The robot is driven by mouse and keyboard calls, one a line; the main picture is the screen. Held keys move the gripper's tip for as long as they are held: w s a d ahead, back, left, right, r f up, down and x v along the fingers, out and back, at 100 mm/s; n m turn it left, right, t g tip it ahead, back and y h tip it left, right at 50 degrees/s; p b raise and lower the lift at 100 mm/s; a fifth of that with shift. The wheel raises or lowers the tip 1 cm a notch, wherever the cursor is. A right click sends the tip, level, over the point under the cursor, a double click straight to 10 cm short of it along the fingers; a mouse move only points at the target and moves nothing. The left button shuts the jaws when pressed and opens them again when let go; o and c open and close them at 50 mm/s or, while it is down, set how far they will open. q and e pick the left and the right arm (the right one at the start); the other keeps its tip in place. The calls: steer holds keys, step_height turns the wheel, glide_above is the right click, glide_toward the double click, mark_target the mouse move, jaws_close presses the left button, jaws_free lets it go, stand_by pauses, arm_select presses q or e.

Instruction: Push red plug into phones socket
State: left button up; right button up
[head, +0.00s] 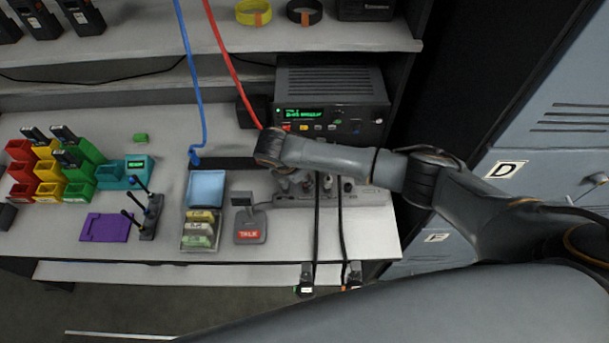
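A red cable (228,62) hangs from above and runs down behind the wrist end of my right arm. The red plug at its lower end is hidden there. My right arm comes in from the right over a low grey panel (372,197) at the right of the desk. The fingers of my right gripper are hidden or too unclear below the wrist, so I cannot see what they hold. The panel is partly covered by the arm, and I cannot make out the phones socket. My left gripper is not in view.
A black radio (335,93) with a green display stands behind the arm. A blue cable (195,75) hangs to its left. Two black cables (342,235) drop over the desk's front edge. A card tray (200,243) and a red-labelled device (250,227) lie left of the panel.

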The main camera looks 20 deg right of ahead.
steer(key=shift+f, duration=0.7)
stand_by(1.1)
steer(key=o, duration=1)
step_height(320, 180, up, 3)
steer(key=p, duration=0.3)
steer(key=shift+r, duration=0.1)
steer(key=shift+r+p, duration=0.6)
steer(key=shift+r, duration=1.85)
